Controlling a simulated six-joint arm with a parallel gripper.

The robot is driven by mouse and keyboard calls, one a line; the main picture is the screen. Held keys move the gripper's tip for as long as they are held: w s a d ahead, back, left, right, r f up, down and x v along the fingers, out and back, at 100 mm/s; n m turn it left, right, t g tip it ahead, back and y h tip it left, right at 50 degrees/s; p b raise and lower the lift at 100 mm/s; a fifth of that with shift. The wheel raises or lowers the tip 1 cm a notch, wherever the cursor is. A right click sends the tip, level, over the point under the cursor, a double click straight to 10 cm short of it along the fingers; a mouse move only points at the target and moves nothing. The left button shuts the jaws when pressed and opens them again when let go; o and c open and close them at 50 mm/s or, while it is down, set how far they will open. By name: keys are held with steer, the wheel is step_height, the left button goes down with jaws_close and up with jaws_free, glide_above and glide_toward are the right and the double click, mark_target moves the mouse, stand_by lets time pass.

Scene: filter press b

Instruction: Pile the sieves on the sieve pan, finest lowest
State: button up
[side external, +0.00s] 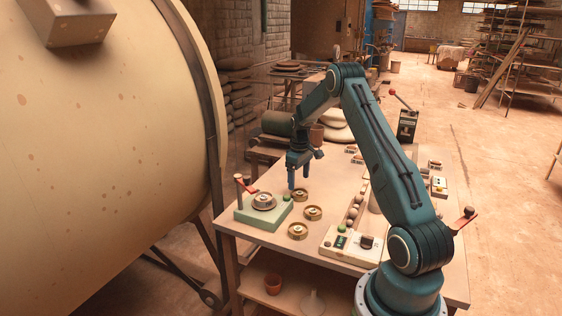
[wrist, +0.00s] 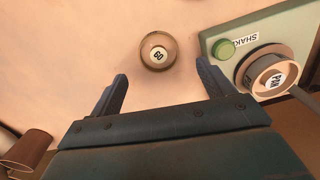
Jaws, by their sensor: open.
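The sieve pan (side external: 263,201) sits on a pale green shaker base (side external: 252,217). In the wrist view, the pan (wrist: 271,79) shows its PAN label, and I see no sieve on it. Three small brass-coloured round sieves stand apart on the table right of the base: a far one (side external: 301,194), a middle one (side external: 313,212) and a near one (side external: 298,230). My gripper (side external: 298,180) points down, open and empty, just above the far sieve. In the wrist view, one sieve (wrist: 158,51), its label looking like 60, lies just beyond my open fingertips (wrist: 162,75). The other sieves' labels are unreadable.
A post with a red handle (side external: 247,186) stands at the base's back left corner. A row of round balls (side external: 353,212) and a white control box (side external: 350,244) lie to the right. A large cream drum (side external: 110,130) fills the left, beside the table.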

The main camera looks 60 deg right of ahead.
mark_target(299, 192)
steer(key=shift+f, duration=2.6)
steer(key=c, duration=1.1)
steer(key=shift+r, duration=0.2)
step_height(299, 192, up, 20)
steer(key=shift+f, duration=0.15)
